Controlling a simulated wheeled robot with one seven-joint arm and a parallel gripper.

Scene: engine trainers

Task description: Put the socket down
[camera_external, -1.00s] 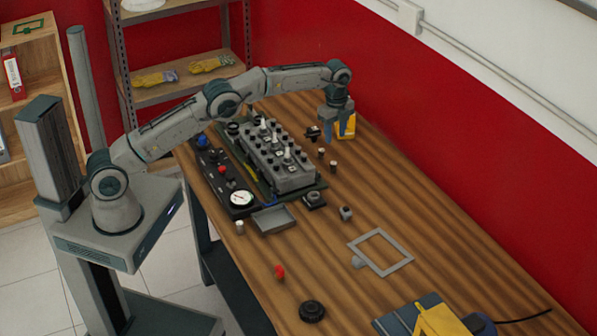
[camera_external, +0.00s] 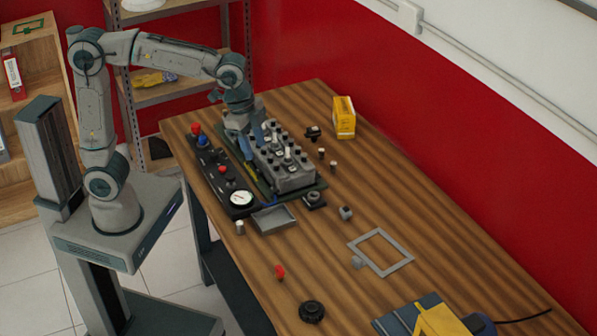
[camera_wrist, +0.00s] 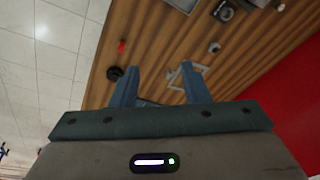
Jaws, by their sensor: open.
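My gripper (camera_external: 252,141) is at the far end of the grey engine block (camera_external: 291,178), with its fingers pointing down; whether they touch it is unclear. In the wrist view my gripper (camera_wrist: 159,72) has its two blue fingers apart, with nothing visible between them. Small silver cylinders that may be sockets stand on the wooden table (camera_external: 420,225) right of the block: one farther back (camera_external: 321,153) and one nearer (camera_external: 333,166). Another small cylinder (camera_external: 240,227) stands by the table's left edge. I cannot tell which one is the socket.
A yellow box (camera_external: 344,117) stands at the back right. A black gauge panel (camera_external: 222,179) lies left of the block, with a grey tray (camera_external: 274,218) in front. A flat grey frame (camera_external: 401,265), a red piece (camera_external: 280,272) and a black knob (camera_external: 312,311) lie nearer. The table's right middle is clear.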

